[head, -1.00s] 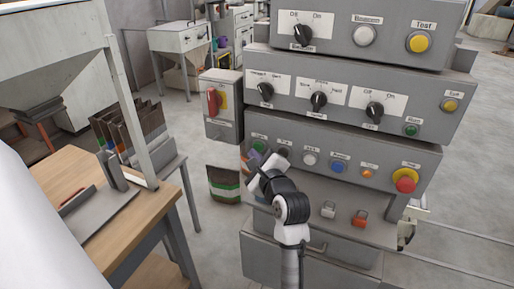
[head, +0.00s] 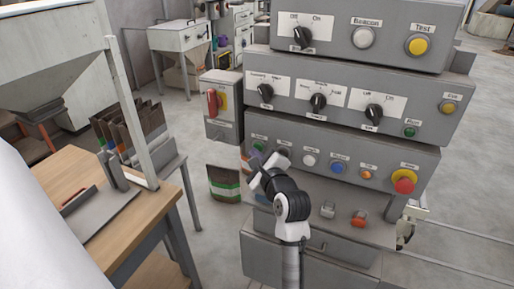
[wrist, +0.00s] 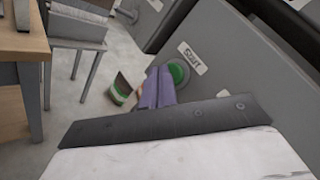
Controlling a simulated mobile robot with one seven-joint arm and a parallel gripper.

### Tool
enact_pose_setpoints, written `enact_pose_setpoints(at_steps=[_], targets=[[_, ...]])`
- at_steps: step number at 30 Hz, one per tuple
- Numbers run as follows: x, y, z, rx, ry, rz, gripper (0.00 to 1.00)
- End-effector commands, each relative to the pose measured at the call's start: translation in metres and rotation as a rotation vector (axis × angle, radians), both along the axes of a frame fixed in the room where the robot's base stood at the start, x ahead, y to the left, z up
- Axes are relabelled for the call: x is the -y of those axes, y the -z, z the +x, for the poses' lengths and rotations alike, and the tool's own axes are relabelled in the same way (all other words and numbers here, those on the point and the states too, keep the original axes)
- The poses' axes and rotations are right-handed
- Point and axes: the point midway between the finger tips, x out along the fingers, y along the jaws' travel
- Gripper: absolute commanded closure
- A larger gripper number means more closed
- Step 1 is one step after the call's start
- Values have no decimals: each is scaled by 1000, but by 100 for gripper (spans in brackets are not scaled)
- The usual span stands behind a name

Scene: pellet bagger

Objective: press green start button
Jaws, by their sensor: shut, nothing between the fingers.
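The green start button (wrist: 178,73) shows in the wrist view, round in a grey collar, with a white "Start" label (wrist: 192,58) beside it. In the head view the green button (head: 258,147) is at the left end of the lowest button row, partly hidden behind my gripper. My gripper (wrist: 160,86) is shut and empty. Its purple-grey fingertips are right at the button's left edge in the wrist view. Whether they touch the button or stand just off it I cannot tell. In the head view my gripper (head: 254,160) is at the panel's lower left.
The grey control panel (head: 420,150) carries several other knobs and buttons, including a red mushroom button (head: 404,185) at right.

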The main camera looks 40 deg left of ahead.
Motion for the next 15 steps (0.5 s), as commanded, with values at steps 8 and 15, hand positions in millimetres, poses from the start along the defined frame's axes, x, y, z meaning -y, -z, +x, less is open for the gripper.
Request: enact_pose_setpoints(at_steps=[8,15], targets=[[0,0,2,0,0,0,100],[-1,0,5,0,1,0,100]])
